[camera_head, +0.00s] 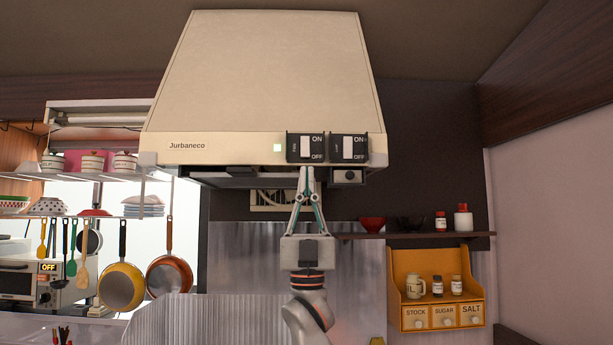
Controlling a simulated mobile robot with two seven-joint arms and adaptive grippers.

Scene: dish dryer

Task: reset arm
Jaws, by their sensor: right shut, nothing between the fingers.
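My right gripper (306,172) points straight up in the middle of the view, with its fingertips together and nothing between them. Its tips are just below or in front of the left ON/OFF switch (305,147) on the range hood (262,85); I cannot tell whether they touch it. A second ON/OFF switch (348,147) sits to the right of the first. My right arm (308,305) rises from the bottom edge beneath the gripper. My left gripper is not in view.
A wall shelf (400,236) with bowls and jars is to the right, above a yellow spice rack (404,290). At left hang a yellow pan (121,287), an orange pan (169,274) and utensils, under a rack with dishes. A toaster oven (18,283) stands at far left.

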